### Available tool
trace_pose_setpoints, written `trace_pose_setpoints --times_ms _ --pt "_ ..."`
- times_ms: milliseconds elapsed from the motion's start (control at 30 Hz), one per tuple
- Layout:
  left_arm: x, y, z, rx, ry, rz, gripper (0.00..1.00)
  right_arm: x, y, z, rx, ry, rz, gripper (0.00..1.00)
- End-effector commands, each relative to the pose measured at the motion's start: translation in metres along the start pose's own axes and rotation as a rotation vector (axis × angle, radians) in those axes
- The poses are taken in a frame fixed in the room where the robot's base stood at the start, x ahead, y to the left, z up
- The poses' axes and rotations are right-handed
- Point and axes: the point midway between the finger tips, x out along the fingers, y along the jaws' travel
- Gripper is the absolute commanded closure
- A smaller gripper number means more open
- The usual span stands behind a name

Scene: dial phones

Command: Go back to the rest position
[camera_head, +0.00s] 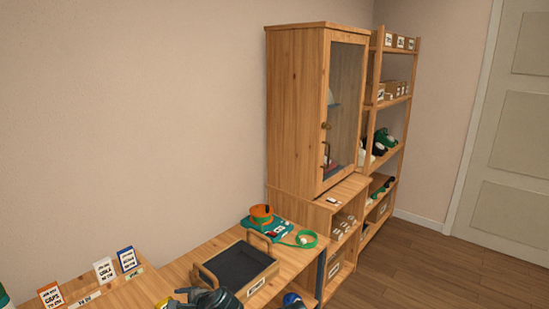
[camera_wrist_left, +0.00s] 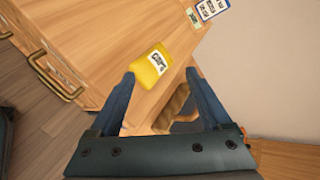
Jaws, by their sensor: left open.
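My left gripper (camera_wrist_left: 160,80) is open in the left wrist view, with its two blue fingers apart over the wooden worktop (camera_wrist_left: 165,28). A yellow packet (camera_wrist_left: 148,68) with a white label lies on the worktop just beyond and between the fingertips. Nothing is seen held between the fingers. In the head view a dark arm part, apparently mine, shows at the bottom edge, but its fingers cannot be made out there. My right gripper is not seen.
A dark-lined wooden tray (camera_head: 240,266) with handles sits on the worktop. A teal phone with an orange top (camera_head: 262,217) and a green coil (camera_head: 302,239) lie behind it. A glass-door cabinet (camera_head: 318,110) and an open shelf (camera_head: 386,120) stand beyond. Label cards (camera_head: 104,270) stand left.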

Motion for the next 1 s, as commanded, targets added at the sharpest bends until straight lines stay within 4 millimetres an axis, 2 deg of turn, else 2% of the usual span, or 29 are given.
trace_pose_setpoints --times_ms 33,200,300,433,500,600,1000 --pt "-0.022 0.010 -0.009 -0.113 0.050 0.087 0.18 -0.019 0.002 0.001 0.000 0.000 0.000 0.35" --pt "-0.090 0.070 -0.052 -0.488 0.137 0.463 0.18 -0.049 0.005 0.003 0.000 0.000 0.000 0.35" --pt "-0.130 0.098 -0.068 -0.624 0.130 0.656 0.18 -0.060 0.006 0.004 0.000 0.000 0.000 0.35" --pt "-0.166 0.120 -0.079 -0.720 0.098 0.820 0.18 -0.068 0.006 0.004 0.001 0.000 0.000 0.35" --pt "-0.177 0.127 -0.082 -0.745 0.083 0.871 0.18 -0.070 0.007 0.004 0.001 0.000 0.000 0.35" --pt "-0.184 0.131 -0.084 -0.763 0.071 0.904 0.18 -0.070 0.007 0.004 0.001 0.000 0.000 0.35" --pt "-0.185 0.133 -0.085 -0.767 0.069 0.909 0.18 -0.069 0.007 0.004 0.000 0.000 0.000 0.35"
